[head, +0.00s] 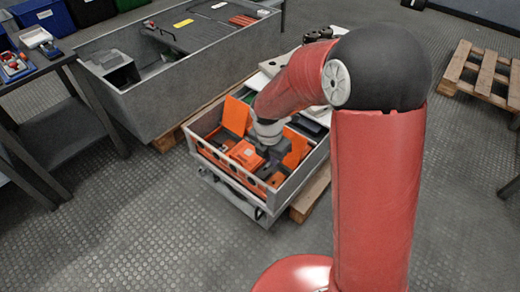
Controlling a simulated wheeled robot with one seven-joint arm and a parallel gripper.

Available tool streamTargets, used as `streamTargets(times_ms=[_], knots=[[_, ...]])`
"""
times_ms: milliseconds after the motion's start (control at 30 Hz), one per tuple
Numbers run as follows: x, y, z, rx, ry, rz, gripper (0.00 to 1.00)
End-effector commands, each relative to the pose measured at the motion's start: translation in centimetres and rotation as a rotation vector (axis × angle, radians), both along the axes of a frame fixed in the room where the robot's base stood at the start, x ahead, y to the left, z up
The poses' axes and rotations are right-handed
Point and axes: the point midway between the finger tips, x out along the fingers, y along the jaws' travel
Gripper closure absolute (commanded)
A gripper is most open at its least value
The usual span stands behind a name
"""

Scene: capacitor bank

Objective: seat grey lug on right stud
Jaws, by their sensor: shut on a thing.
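My gripper (272,162) is a small dark grey shape at the end of my red arm, reaching down into an open grey-walled housing (232,187). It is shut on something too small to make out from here. Orange parts surround it: a raised orange panel (236,116) at the back left, an orange block (244,155) just left of the gripper, and another orange panel (296,147) to its right. I cannot make out the grey lug or the right stud. My wrist and the housing contents hide much of the area around the fingertips.
A long grey cabinet (135,95) stands behind and left of the housing. A dark bench (40,70) with small red and blue items is at the far left. Wooden pallets (490,75) lie at the right. The foreground floor at left is clear.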

Motion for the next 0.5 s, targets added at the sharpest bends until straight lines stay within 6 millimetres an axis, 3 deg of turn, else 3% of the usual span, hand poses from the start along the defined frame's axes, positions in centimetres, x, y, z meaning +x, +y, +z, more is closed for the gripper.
streamTargets(times_ms=[267,500], knots=[[0.0,0.0,-1.3,-0.001,0.001,-0.001,1.00],[0.0,0.0,-3.7,-0.001,0.000,-0.002,1.00]])
